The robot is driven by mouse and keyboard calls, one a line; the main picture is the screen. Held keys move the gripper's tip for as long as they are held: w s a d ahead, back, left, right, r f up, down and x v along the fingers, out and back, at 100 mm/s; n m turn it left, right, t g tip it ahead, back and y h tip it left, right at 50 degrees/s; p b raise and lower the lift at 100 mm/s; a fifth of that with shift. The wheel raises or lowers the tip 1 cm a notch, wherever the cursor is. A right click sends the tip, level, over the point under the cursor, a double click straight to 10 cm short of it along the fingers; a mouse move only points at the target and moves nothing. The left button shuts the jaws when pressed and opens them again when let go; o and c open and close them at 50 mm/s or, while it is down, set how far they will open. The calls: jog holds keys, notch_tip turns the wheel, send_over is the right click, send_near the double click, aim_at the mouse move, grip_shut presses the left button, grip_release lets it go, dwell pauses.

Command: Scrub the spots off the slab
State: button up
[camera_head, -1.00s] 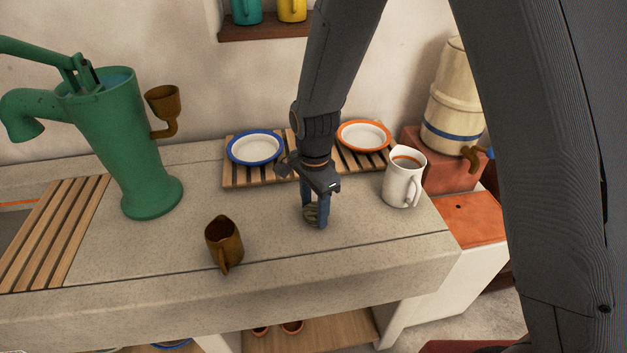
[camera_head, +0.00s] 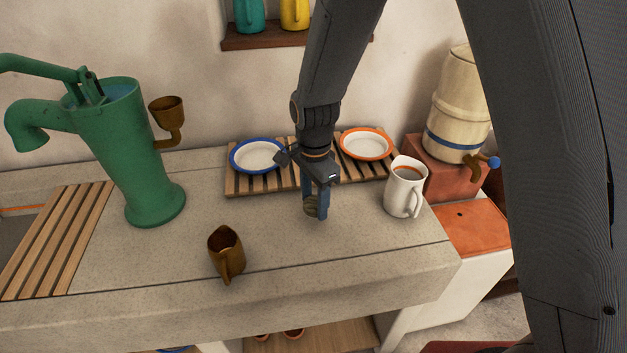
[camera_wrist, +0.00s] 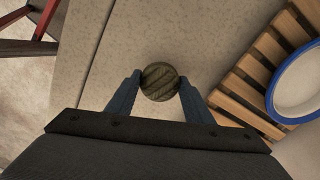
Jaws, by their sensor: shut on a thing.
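The slab (camera_head: 290,235) is a speckled grey stone counter. I cannot make out distinct spots on it in either view. My gripper (camera_head: 316,207) points down over the slab, in front of the slatted rack. It is shut on a round, brownish-green ribbed scrubber (camera_wrist: 160,82), which sits between the two blue fingers in the wrist view. The scrubber is low at the slab; I cannot tell whether it touches. The head view shows only part of it, behind a finger.
A brown jug (camera_head: 226,255) stands left of my gripper and a white pitcher (camera_head: 404,188) right of it. Behind are a blue-rimmed plate (camera_head: 257,155) and an orange-rimmed plate (camera_head: 366,144) on the slatted rack (camera_head: 240,188). A green pump (camera_head: 135,160) stands left.

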jog(key=shift+r+p, duration=1.75)
jog(key=shift+r, duration=0.75)
